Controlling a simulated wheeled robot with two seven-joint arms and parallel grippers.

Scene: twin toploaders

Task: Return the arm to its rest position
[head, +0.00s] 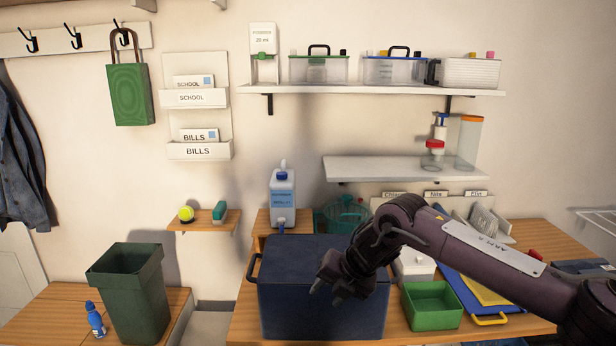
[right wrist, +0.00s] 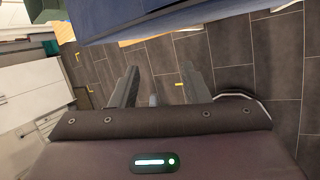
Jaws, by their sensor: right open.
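My right arm (head: 470,245) reaches in from the right in the head view. Its gripper (head: 325,291) is in front of the dark blue box (head: 285,290) on the wooden counter and hides part of that box. In the right wrist view the two fingers of the right gripper (right wrist: 158,92) are apart with nothing between them, and dark floor tiles show beyond. The box's blue side (right wrist: 130,20) crosses the top of that view. My left gripper is not in view.
A blue-capped bottle (head: 283,195) stands behind the box. A dark green bin (head: 133,295) stands at the left. Two shelves (head: 370,90) hang above.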

